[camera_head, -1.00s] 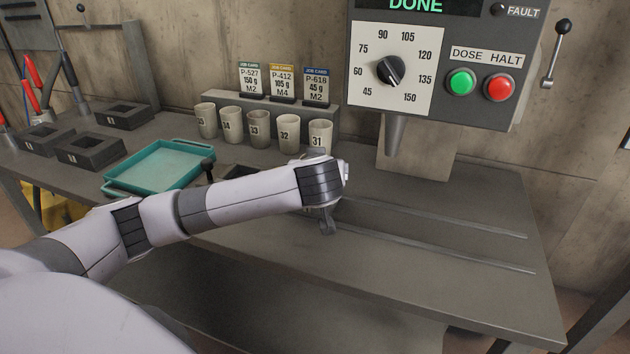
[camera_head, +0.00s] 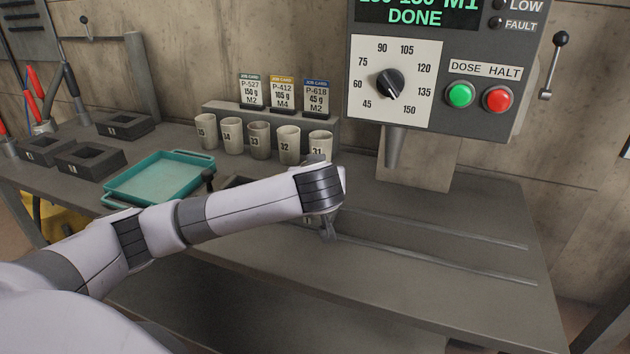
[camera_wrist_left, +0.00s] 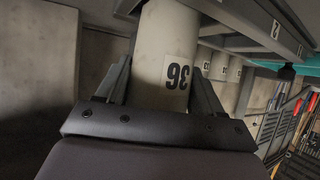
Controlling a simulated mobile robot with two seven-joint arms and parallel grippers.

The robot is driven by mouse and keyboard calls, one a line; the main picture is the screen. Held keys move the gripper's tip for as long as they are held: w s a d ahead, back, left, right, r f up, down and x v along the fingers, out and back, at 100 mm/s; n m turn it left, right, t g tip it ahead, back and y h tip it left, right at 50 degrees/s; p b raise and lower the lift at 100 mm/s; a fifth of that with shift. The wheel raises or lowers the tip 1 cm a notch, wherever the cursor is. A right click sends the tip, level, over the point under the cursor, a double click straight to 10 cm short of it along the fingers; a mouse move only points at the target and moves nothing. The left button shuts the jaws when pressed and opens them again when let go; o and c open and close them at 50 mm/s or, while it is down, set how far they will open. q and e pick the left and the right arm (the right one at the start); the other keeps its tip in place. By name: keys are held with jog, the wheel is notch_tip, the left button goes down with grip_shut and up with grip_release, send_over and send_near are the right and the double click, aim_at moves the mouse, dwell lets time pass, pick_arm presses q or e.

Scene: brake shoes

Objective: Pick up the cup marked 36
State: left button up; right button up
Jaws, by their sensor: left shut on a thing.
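The cup marked 36 (camera_wrist_left: 160,50) is a pale, off-white cup. In the left wrist view its black number appears upside down. My left gripper (camera_wrist_left: 160,88) is shut on it, with one dark finger on each side of the cup. In the head view my left gripper (camera_head: 326,232) is below my wrist, over the bench near the slide rails, and my arm mostly hides the cup there. I cannot tell from the frames whether the cup's base touches the bench. My right gripper is not in view.
Several numbered cups, including 32 (camera_head: 288,146) and 31 (camera_head: 320,147), stand in a row behind my arm. A teal tray (camera_head: 112,200) lies to the left. The dosing machine (camera_head: 470,75) with its nozzle (camera_head: 394,148) is at the right. The bench (camera_head: 440,285) is clear at the front right.

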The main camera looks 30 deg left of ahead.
pick_arm(q)
jog(key=shift+r, duration=1.35)
jog(key=s+d+p, duration=0.5)
jog(key=s+d, duration=0.5)
jog(key=s, duration=0.4)
jog(key=shift+d+p, duration=0.2)
jog(key=shift+p, duration=0.15)
jog(key=shift+s+d, duration=0.1)
jog(key=shift+s, duration=0.15)
